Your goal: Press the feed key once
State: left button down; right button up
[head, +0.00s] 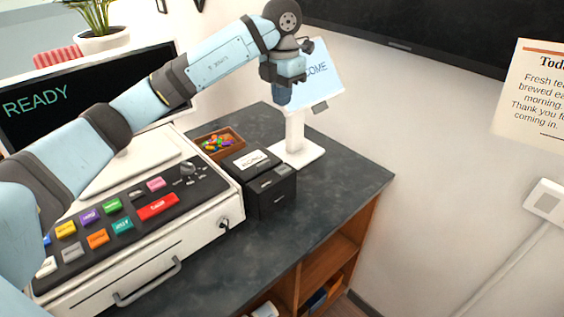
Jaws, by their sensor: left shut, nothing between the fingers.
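A small black box like a receipt printer (265,195) stands on the dark counter, right of the cash register (190,230). It has a white paper label on top and small grey parts on its upper front; I cannot tell which of these is the feed key. The register's keyboard carries coloured keys, including a wide red key (158,206), with lettering too small to read surely. My left gripper (283,92) is shut and empty, high above and behind the printer, in front of the sign. It touches none of the keys. My right gripper is out of view.
A white sign stand (297,150) with a light blue card is close behind the printer. A wooden tray (217,143) of colourful sweets lies left of it. The register screen (60,100) reads READY. The counter (335,185) is clear at right.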

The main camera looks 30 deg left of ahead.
aim_at(282, 170)
pick_arm(q)
notch_tip(282, 170, down, 20)
jog(key=p, duration=0.3)
jog(key=shift+r, duration=0.25)
